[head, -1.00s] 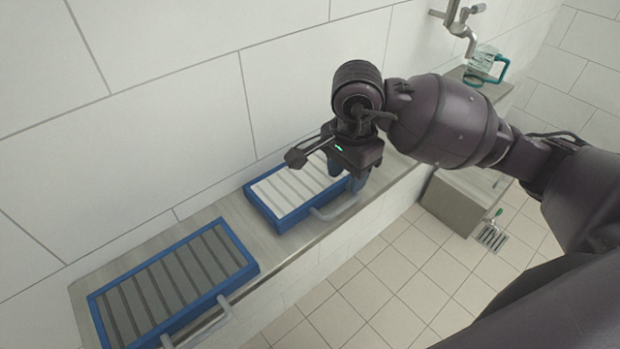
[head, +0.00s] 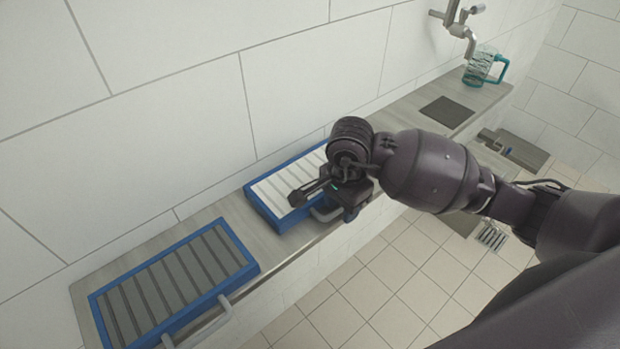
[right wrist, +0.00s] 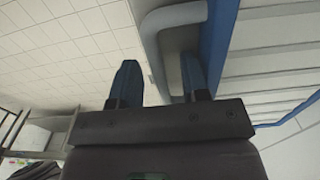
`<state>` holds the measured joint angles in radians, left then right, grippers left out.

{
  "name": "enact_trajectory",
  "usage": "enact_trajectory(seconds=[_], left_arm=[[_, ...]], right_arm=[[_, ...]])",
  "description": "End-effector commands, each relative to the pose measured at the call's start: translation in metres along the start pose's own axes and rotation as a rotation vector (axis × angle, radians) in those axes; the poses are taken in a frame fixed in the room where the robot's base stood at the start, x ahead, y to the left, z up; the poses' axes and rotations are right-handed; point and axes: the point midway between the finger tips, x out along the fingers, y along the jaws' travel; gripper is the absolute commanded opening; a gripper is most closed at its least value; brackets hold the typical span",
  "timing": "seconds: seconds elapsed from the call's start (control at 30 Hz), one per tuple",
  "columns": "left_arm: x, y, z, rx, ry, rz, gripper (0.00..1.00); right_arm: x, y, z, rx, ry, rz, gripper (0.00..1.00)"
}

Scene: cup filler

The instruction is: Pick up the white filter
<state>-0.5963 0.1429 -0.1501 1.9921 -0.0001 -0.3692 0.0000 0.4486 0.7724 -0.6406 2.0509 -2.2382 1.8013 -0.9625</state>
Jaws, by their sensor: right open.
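The white filter (head: 272,189), a blue-framed panel with white slats, lies on the ledge by the wall, partly covered by my right arm. Its grey handle (head: 321,215) sticks out at the front edge. My right gripper (head: 345,213) is at that handle, its fingers mostly hidden in the head view. In the right wrist view the gripper (right wrist: 161,80) is open, and the handle (right wrist: 152,40) shows between its two fingers. One finger appears between the handle and the blue frame (right wrist: 217,40). I cannot tell whether either finger touches. My left gripper is not in view.
A grey-slatted filter (head: 170,285) in a blue frame lies to the left on the same ledge (head: 240,215). A tap (head: 462,28) and a glass jug with teal handle (head: 482,66) are at the far right end. The tiled wall stands close behind.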

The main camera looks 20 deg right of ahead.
Motion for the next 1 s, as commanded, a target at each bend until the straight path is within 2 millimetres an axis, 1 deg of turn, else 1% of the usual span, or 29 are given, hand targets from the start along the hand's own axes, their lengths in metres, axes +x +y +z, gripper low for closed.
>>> enact_trajectory(seconds=[0.1, 0.13, 0.3, 0.4, 0.77, 0.87, 0.97, 1.0], left_arm=[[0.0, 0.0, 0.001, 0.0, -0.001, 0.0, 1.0], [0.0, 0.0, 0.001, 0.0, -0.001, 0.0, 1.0], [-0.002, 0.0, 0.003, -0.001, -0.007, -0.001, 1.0], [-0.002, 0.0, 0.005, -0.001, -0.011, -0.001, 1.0], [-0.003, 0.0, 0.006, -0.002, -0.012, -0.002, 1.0], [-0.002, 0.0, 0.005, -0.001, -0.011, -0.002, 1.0], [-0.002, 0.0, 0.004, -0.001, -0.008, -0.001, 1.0], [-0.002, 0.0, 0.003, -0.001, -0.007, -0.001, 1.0]], right_arm=[[0.0, 0.0, 0.0, 0.0, 0.0, 0.0, 0.42], [0.0, 0.0, 0.0, 0.0, 0.0, 0.0, 0.39], [0.0, 0.0, 0.0, 0.0, 0.0, 0.0, 0.13], [0.0, 0.0, 0.0, 0.0, 0.0, 0.0, 0.0], [-0.003, 0.0, 0.0, 0.0, 0.0, -0.002, 0.0], [-0.009, -0.001, 0.0, -0.001, 0.001, -0.004, 0.0], [-0.023, -0.001, -0.001, -0.001, 0.002, -0.006, 0.0], [-0.03, -0.001, -0.001, -0.002, 0.002, -0.005, 0.0]])
